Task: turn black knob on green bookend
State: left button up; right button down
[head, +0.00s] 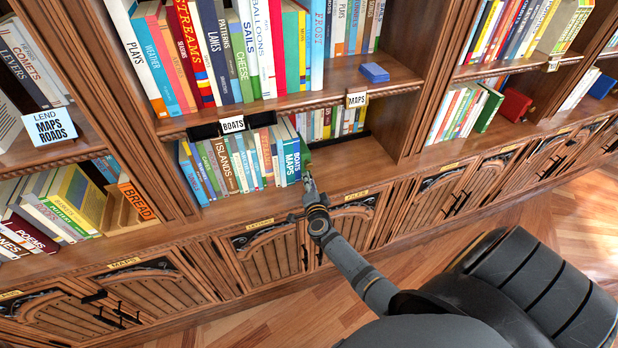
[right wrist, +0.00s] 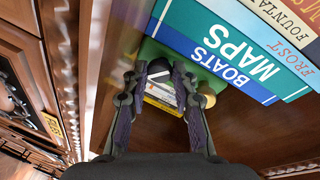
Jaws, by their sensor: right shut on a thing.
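The green bookend (head: 305,157) stands on the lower shelf against the right end of a row of books. In the right wrist view, the green bookend (right wrist: 150,48) shows behind the fingertips, beside a blue "Boats Maps" book. The black knob (right wrist: 158,68) sits between the fingertips of my right gripper (right wrist: 159,72), which is shut on it. In the head view, my right gripper (head: 309,184) is at the bookend and hides the knob. A tan round knob (right wrist: 208,97) shows just right of the right finger. My left gripper is not in view.
The row of books (head: 238,160) stands left of the bookend. The shelf board (head: 345,178) to its right is clear. An upper shelf board with a "Boats" label (head: 233,125) hangs above. Cabinet doors (head: 268,255) lie below.

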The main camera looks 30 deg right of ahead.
jog(key=shift+r+m+y+p, duration=0.15)
jog(key=shift+m+y+p, duration=0.15)
jog(key=shift+m+p, duration=0.65)
jog(key=shift+d+m+y, duration=0.1)
jog(key=shift+m+y, duration=0.2)
jog(key=shift+m, duration=0.65)
jog(key=shift+s+m+y, duration=0.1)
jog(key=shift+m+y, duration=0.3)
jog(key=shift+m, duration=0.6)
jog(key=shift+d+m+y, duration=0.15)
jog(key=shift+m+y, duration=0.35)
jog(key=shift+m, duration=0.7)
jog(key=c, duration=1.1)
grip_release()
jog(key=shift+o, duration=0.2)
